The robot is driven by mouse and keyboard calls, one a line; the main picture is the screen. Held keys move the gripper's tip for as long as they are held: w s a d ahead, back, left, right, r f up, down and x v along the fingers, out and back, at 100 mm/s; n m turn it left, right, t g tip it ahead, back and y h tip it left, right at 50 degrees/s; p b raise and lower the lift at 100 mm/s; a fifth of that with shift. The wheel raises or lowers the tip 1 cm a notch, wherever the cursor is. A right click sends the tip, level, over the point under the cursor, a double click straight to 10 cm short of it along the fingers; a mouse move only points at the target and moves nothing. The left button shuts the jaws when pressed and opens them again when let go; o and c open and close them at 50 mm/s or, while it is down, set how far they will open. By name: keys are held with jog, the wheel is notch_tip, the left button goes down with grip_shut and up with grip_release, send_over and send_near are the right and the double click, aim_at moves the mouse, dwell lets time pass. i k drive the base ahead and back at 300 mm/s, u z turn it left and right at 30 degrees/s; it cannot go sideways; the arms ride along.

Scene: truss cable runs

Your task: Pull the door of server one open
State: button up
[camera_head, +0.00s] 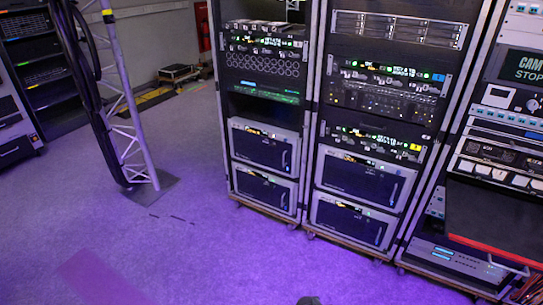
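Two tall racks stand side by side, and each holds two boxy units with dark front doors and a pale upright handle at the right. In the left rack these are an upper unit (258,151) and a lower unit (262,190). In the right rack they are an upper unit (358,180) and a lower unit (348,223). All four doors look shut. Their labels are too small to read, so I cannot tell which is server one. My gripper is not clearly in view; only a small dark shape shows at the bottom edge.
The carpet (190,240) before the racks is clear. A truss tower (122,100) with black cables stands on a base plate at the left. A control rack with a red-edged shelf (495,222) juts out at the right. A dark case (178,73) lies by the back wall.

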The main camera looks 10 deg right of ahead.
aim_at(249, 146)
jog(key=z, duration=0.2)
jog(key=k, duration=0.1)
jog(key=u, duration=0.35)
jog(key=i, duration=0.9)
jog(key=z, duration=1.25)
jog(key=k, duration=0.15)
jog(key=u, duration=3.25)
